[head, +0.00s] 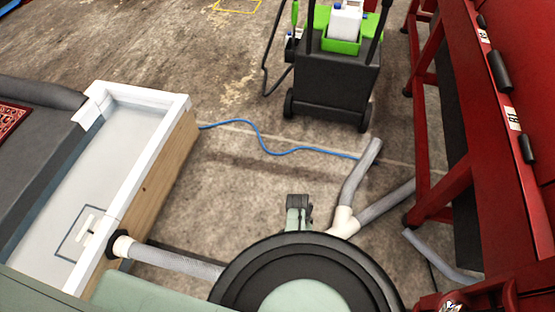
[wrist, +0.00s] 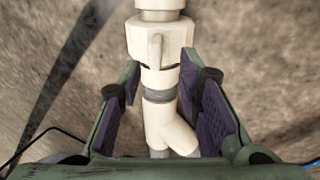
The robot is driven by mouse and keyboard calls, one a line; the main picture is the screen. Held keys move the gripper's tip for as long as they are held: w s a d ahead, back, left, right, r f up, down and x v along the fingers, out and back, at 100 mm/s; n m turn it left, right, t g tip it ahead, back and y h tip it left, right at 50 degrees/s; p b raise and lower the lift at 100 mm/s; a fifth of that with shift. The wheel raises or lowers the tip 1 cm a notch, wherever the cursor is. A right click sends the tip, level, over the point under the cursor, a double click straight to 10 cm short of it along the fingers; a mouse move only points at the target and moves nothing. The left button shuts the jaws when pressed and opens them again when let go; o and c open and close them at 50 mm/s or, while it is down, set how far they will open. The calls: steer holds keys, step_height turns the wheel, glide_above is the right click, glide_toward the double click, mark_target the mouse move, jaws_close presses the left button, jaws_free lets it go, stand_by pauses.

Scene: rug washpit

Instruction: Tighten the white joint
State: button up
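The white joint (wrist: 160,38) runs down the middle of the wrist view. It has a wide collar with a raised tab on top, a band of grey thread showing below it, and a forked white lower part (wrist: 165,125). My gripper (wrist: 160,72) is open, its purple-padded fingers on either side of the joint around the collar's lower part and the thread. Gaps show between the pads and the pipe. In the head view the white fork (head: 343,222) shows beside my arm, which hides the rest of the joint.
A white-rimmed pit (head: 150,92) lies left, with a pale outlet fitting (head: 123,246) and grey hose (head: 175,262). Grey pipes (head: 360,175) branch from the fork. A black cart (head: 336,85) stands behind; a red frame (head: 470,110) borders the right. A blue hose (head: 262,140) crosses open floor.

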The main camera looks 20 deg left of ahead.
steer(key=w+a+r+n+t+y, duration=0.1)
steer(key=w+a+r+n+t, duration=0.1)
steer(key=w+a+r, duration=0.5)
steer(key=w+a+r+n+t+y+b, duration=0.1)
steer(key=w+a+r+t, duration=0.4)
steer(key=w+r, duration=0.6)
steer(key=shift+w+a+r+n+y, duration=0.15)
steer(key=shift+w+a+n+y, duration=0.35)
steer(key=shift+a, duration=0.75)
steer(key=shift+s, duration=0.2)
steer(key=shift+c, duration=0.3)
